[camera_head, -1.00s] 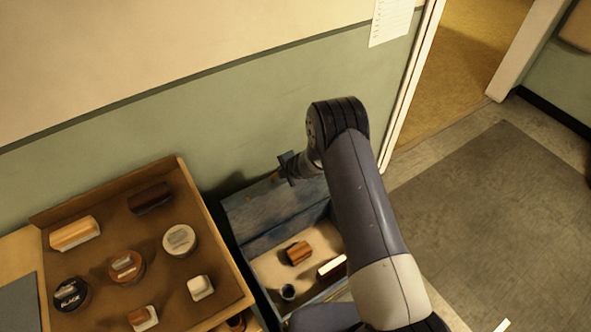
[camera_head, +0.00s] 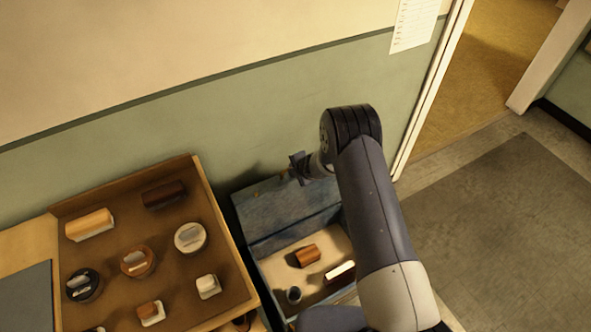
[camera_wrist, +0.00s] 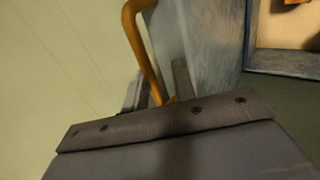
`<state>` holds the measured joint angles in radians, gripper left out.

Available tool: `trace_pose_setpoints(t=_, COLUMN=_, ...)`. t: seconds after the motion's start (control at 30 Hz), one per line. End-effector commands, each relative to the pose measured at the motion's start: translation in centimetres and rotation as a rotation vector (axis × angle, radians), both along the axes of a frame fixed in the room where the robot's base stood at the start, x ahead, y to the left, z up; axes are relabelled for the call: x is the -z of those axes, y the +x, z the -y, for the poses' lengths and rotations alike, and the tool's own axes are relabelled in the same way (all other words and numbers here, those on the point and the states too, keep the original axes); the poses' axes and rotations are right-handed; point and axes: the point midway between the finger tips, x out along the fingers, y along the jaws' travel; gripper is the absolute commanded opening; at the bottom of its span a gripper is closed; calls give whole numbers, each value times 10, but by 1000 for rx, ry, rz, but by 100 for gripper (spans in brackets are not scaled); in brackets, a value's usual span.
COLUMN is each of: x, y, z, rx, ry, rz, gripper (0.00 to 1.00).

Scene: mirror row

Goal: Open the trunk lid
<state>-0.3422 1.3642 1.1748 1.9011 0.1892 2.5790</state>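The trunk is a blue wooden box with a pale interior; its near left wall (camera_head: 273,294) shows in the head view. Its blue lid (camera_head: 275,212) stands raised at the back, close to the green wall. My gripper (camera_head: 299,168) is at the lid's upper edge, partly covered by my arm. In the wrist view, a curved orange-brown handle (camera_wrist: 141,45) runs down to between the finger parts (camera_wrist: 155,92). The finger gap is unclear, so I cannot tell whether they grip it. The blue panel beside it (camera_wrist: 213,45) appears to be the lid.
Inside the trunk are a brown block (camera_head: 307,256), a white-topped brush (camera_head: 340,270) and a small dark cup (camera_head: 293,294). A brown tray (camera_head: 110,283) with several tins and brushes stands left. Open floor (camera_head: 500,215) and a doorway lie right.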

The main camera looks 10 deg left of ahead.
Motion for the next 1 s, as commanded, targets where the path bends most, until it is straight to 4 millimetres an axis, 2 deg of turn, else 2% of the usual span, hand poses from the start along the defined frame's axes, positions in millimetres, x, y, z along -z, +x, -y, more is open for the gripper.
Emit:
trace_pose_setpoints(t=0.27, x=-7, y=-6, z=4, rx=0, ry=-1, rz=-1, gripper=25)
trace_pose_setpoints(t=0.8, x=-68, y=-44, z=33, rx=1, ry=0, rz=1, gripper=25)
trace_pose_setpoints(t=1.0, x=-80, y=-53, z=39, rx=0, ry=0, rz=0, gripper=25)
